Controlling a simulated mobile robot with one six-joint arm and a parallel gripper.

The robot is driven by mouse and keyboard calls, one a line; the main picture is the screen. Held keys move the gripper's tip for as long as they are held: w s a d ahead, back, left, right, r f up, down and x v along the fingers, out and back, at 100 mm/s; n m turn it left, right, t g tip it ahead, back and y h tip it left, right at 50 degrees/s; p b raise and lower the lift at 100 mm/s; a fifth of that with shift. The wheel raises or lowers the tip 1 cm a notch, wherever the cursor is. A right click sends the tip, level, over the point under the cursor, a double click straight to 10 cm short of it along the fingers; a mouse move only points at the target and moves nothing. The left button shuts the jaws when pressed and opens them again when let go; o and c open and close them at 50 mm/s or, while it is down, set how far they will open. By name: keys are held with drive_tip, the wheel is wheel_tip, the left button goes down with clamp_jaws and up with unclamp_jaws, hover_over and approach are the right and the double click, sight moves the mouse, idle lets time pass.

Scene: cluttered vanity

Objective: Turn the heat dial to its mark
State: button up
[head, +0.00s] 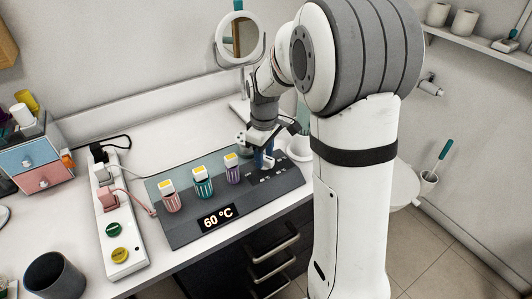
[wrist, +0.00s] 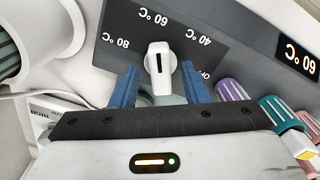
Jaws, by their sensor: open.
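The heat dial (wrist: 161,68) is a white knob with a black pointer line, on the dark panel of the hot-roller station (head: 187,228). In the wrist view its line points up toward the printed 60 °C label (wrist: 152,17). The 80 °C label (wrist: 115,41) lies to its left and 40 °C (wrist: 198,37) to its right; the OFF label (wrist: 205,75) is partly hidden. My gripper (wrist: 160,69) is open, with one blue finger on each side of the dial and visible gaps. The display (head: 217,217) reads 60 °C.
Pink (head: 169,197), teal (head: 203,183) and purple (head: 232,168) rollers stand on the station beside the dial. A power strip (head: 119,222) lies to the left. A round mirror (head: 240,38) stands behind. A dark cup (head: 55,277) is at the front left.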

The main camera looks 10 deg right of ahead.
drive_tip(key=shift+c, duration=0.4)
clamp_jaws()
drive_tip(key=shift+m, duration=0.3)
drive_tip(key=m, duration=0.3)
drive_tip(key=shift+m, duration=0.3)
drive_tip(key=m, duration=0.4)
drive_tip(key=shift+r, duration=0.1)
drive_tip(key=m, duration=0.4)
drive_tip(key=shift+w, duration=0.1)
drive_tip(key=m, duration=0.3)
drive_tip(key=shift+m, duration=0.3)
drive_tip(key=m, duration=0.6)
drive_tip(key=shift+m, duration=0.3)
